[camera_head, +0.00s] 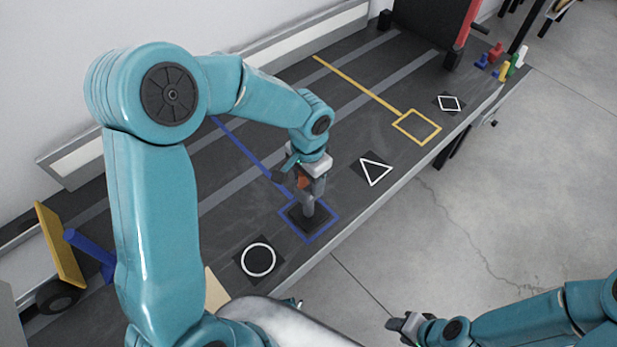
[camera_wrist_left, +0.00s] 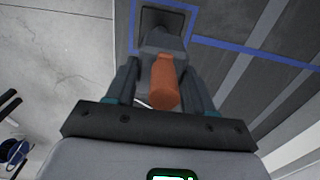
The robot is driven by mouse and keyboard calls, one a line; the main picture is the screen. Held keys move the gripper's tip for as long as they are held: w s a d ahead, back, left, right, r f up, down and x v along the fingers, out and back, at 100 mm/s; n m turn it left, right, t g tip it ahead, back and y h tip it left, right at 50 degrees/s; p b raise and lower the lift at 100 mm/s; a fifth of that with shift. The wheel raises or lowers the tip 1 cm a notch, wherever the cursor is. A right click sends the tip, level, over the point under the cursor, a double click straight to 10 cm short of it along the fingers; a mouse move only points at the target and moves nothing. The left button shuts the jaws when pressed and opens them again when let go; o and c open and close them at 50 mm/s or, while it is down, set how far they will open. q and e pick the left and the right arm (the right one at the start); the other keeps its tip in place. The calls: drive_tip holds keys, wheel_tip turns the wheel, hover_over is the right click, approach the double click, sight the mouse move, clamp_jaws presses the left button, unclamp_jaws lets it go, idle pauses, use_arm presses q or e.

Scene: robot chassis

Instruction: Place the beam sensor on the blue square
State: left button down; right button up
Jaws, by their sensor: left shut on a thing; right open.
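The blue square (camera_head: 328,231) is an outline on the dark bench top, near its front edge. The beam sensor (camera_head: 307,206) is a grey upright part with an orange section, which shows in the left wrist view (camera_wrist_left: 163,82). A dark square patch lies below it, inside the blue outline (camera_wrist_left: 190,20). My left gripper (camera_head: 306,186) is shut on the beam sensor and holds it upright over the blue square. I cannot tell whether its lower end touches the surface. My right gripper (camera_head: 404,325) is open and empty, over the floor beyond the bench's front edge.
A circle tile (camera_head: 258,260) lies left of the blue square, and a triangle tile (camera_head: 374,170) lies right of it. Several small coloured parts (camera_head: 497,57) stand at the far end.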

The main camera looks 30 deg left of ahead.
use_arm(q)
drive_tip(key=c, duration=0.8)
unclamp_jaws()
drive_tip(key=shift+f, duration=0.15)
drive_tip(key=o, duration=0.4)
drive_tip(key=shift+r, duration=0.3)
wheel_tip(320, 180, up, 12)
drive_tip(key=shift+f+p, duration=0.1)
drive_tip(key=shift+p, duration=0.65)
